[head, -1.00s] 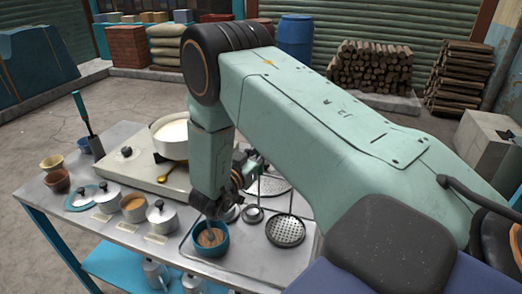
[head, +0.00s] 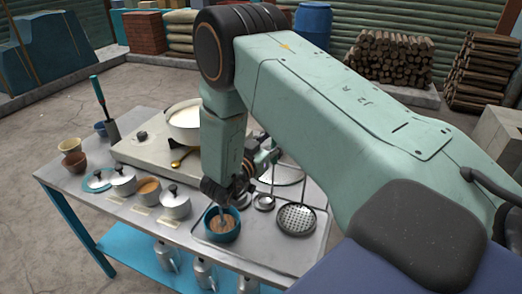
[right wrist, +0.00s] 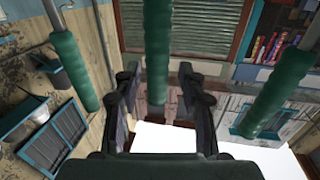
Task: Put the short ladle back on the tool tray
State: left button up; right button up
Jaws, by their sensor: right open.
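The metal tool tray (head: 262,262) lies at the right end of the table, partly behind my right arm. On it are a round perforated skimmer (head: 297,218) and two small ladles, one (head: 265,202) beside the skimmer and one (head: 242,200) beside my gripper. I cannot tell which is the short ladle. My right gripper (right wrist: 158,80) is open, and a green handle grip (right wrist: 157,45) lines up between its fingers in the right wrist view. Another green grip (right wrist: 73,70) is to the left and one (right wrist: 278,92) to the right. My left gripper is not in view.
A blue bowl of brown powder (head: 222,226) sits beside my right gripper. A pan of milk (head: 185,120) stands on the stove (head: 135,155). My arm hides the back right.

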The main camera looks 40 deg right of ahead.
jog(key=v, duration=1.1)
jog(key=shift+s+a, duration=0.15)
